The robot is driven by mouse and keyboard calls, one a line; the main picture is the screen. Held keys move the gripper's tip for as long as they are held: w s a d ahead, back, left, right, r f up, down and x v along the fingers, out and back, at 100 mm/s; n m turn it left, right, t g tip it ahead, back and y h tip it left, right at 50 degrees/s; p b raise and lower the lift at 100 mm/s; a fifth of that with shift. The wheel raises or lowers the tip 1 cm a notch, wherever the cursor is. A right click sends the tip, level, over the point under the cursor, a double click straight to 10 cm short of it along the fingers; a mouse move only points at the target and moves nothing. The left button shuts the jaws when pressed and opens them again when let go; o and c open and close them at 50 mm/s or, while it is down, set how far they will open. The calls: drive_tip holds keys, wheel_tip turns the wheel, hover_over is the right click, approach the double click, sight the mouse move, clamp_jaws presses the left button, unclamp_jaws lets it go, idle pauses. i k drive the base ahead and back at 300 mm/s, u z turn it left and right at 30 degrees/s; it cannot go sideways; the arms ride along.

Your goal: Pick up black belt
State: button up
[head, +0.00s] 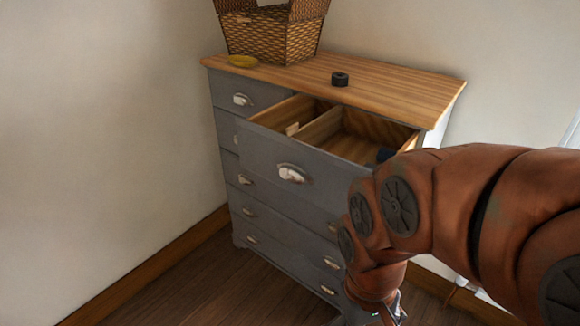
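The black belt (340,79) looks like a small dark coil. It sits on the wooden top of the grey dresser (395,84), right of the middle. My arm comes in from the right and bends down in front of the dresser's right side. My gripper (393,312) shows only in part at the bottom edge, well below the dresser top and apart from the belt. Its fingers are mostly cut off or hidden, so its opening cannot be told.
A top drawer (290,172) stands pulled out, with a small light item (292,128) and a dark blue item (385,154) inside. Walls close in behind and left.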

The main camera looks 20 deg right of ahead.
sight(339, 79)
drive_tip(key=u, duration=3.75)
drive_tip(key=k, duration=2.4)
drive_tip(key=z, duration=0.25)
